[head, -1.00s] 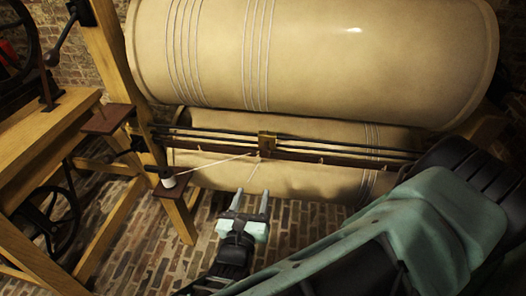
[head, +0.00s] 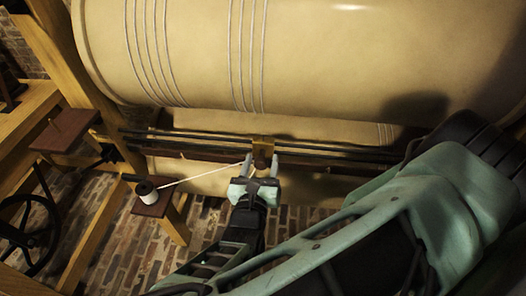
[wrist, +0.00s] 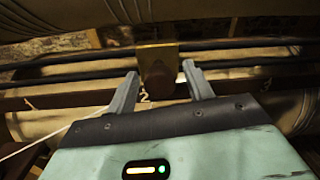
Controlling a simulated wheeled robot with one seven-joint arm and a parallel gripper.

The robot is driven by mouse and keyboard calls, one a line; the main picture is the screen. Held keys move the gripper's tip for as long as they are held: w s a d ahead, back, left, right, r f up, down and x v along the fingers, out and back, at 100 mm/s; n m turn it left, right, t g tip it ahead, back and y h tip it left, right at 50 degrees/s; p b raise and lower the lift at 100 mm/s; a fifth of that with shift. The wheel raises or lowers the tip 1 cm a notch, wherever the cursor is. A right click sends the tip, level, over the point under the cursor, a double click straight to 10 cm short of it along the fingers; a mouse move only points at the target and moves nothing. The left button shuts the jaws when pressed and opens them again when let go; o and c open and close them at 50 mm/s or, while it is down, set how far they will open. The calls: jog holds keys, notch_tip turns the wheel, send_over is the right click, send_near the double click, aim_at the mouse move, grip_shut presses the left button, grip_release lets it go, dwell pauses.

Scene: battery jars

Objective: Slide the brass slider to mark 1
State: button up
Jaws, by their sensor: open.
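The brass slider (head: 258,141) sits on the dark rods (head: 330,147) in front of the big cream cylinder. In the wrist view the slider (wrist: 146,53) shows as a brass plate with a rounded brown knob (wrist: 158,82). My gripper (head: 261,160) is open, its two fingers on either side of the knob. The wrist view also shows my gripper (wrist: 161,72) with the knob between the fingers; I cannot tell whether they touch it. A mark "2" (wrist: 145,98) shows on the brown strip just below the slider. Mark 1 is not readable.
The large cylinder (head: 340,60), wound with pale cord, fills the space above the rods. A white spool (head: 147,193) on a small wooden shelf at left sends a thread toward the slider. Wooden frame posts stand left. The brick floor below is open.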

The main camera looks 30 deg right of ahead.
jog(key=shift+w+d, duration=0.2)
grip_shut()
jog(key=w+a+b, duration=0.1)
jog(key=w+a, duration=0.3)
jog(key=a, duration=0.2)
jog(key=w+a+b, duration=0.1)
jog(key=w+a, duration=0.3)
jog(key=a, duration=0.2)
jog(key=w+a+b, duration=0.1)
jog(key=w+a, duration=0.4)
jog(key=a, duration=0.1)
jog(key=shift+b, duration=0.35)
jog(key=shift+w+a+r, duration=0.1)
jog(key=shift+w+a, duration=0.15)
jog(key=shift+a, duration=0.15)
grip_release()
